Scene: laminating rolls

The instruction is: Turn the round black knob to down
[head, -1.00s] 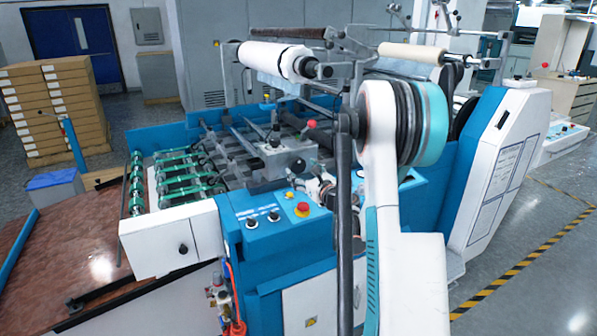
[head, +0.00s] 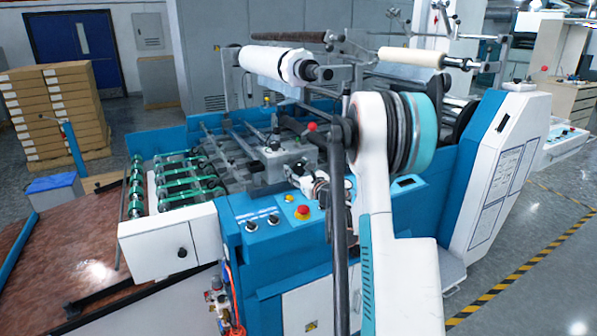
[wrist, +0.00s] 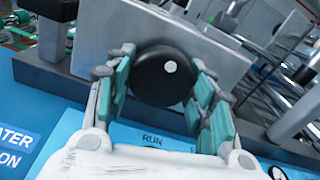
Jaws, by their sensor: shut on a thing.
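The round black knob (wrist: 158,82) shows in the wrist view in front of a pale grey block. A small white dot sits on its face, a little up and right of the middle. My gripper (wrist: 163,62) has its teal-padded fingers on the left and right sides of the knob and is shut on it. In the head view my gripper (head: 310,184) is small, near the grey block on the machine, and partly hidden by my arm. I cannot make out the knob there.
Below the knob is a blue panel with a RUN label (wrist: 152,140). In the head view the panel carries a red-and-yellow stop button (head: 302,212) and small black dials (head: 262,222). Rollers (head: 275,62) stand above the machine. Floor is clear at right.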

